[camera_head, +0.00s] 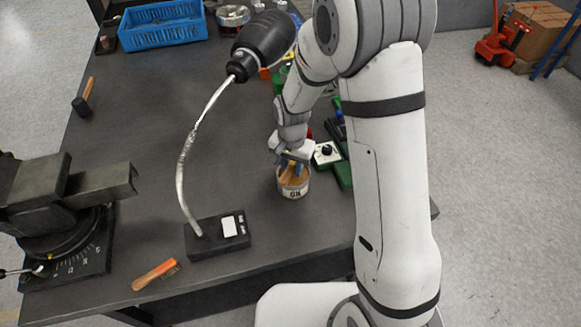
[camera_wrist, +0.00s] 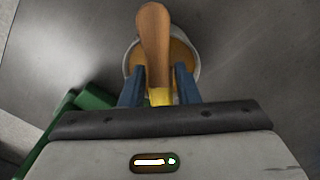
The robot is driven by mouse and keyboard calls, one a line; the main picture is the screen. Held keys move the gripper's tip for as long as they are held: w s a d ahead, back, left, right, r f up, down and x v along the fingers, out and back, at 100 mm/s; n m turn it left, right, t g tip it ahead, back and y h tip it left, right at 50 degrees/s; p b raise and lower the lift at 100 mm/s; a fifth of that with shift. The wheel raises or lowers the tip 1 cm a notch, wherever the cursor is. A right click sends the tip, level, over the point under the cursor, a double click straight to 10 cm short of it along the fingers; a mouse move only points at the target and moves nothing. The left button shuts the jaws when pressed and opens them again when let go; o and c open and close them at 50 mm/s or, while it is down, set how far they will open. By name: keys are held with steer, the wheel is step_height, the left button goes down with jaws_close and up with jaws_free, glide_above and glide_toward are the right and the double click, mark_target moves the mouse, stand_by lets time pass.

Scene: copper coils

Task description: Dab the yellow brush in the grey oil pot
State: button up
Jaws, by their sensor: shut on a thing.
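The brush (camera_wrist: 154,45) has a wooden handle and a yellow band, and it is gripped between the blue fingers of my gripper (camera_wrist: 159,88). In the head view my gripper (camera_head: 292,160) is directly over the oil pot (camera_head: 295,191), a small light-grey pot with dark lettering on its side. In the wrist view the pot (camera_wrist: 129,62) shows its pale rim and amber contents behind the brush handle. The brush's bristle end is hidden by my gripper, so I cannot tell whether it touches the oil.
A black desk lamp (camera_head: 262,45) with a bent metal neck stands left of my arm on a black base (camera_head: 218,236). An orange-banded brush (camera_head: 155,275) lies near the front edge. A green item with a white-faced box (camera_head: 327,153) is right of the pot. A blue crate (camera_head: 160,34) is at the back.

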mark_target(292, 164)
steer(key=shift+r+p, duration=1.25)
steer(key=shift+r, duration=1.15)
